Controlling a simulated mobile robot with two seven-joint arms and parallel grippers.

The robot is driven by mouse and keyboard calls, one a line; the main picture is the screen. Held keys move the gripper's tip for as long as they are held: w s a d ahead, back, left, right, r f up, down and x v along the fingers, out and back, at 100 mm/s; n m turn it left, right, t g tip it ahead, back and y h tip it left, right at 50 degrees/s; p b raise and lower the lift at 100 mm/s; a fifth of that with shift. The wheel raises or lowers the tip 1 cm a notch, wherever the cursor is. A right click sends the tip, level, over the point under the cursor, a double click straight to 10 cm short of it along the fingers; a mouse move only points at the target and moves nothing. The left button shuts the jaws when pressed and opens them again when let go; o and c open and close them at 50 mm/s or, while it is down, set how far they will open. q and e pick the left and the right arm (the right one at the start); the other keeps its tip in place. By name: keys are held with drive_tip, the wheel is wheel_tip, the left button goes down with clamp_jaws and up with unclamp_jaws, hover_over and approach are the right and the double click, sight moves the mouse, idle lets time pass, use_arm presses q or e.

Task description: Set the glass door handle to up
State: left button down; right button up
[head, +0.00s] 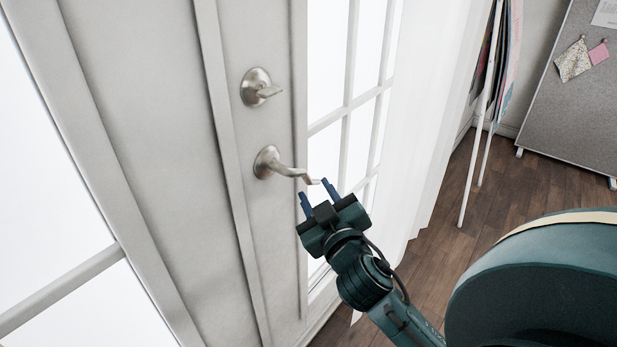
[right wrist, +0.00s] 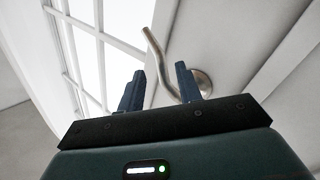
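The glass door (head: 344,95) has a metal lever handle (head: 290,171) on its pale frame, with a smaller thumb-turn lock above it. The lever reaches right from its round plate, roughly level and dipping slightly at its tip. My right gripper (head: 317,190) is at the lever's tip, its two blue fingers apart and pointing at the door. In the right wrist view the handle (right wrist: 160,50) appears beyond and between the open fingers (right wrist: 160,85). I cannot tell whether a finger touches it. My left gripper is not in view.
The thumb-turn lock (head: 260,88) sticks out above the handle. A white curtain (head: 430,120) hangs right of the door. A grey pinboard (head: 585,95) stands at the far right.

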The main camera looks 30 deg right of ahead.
sight(309, 182)
drive_tip(key=x, duration=0.5)
drive_tip(key=shift+w, duration=0.2)
drive_tip(key=shift+c, duration=0.5)
clamp_jaws()
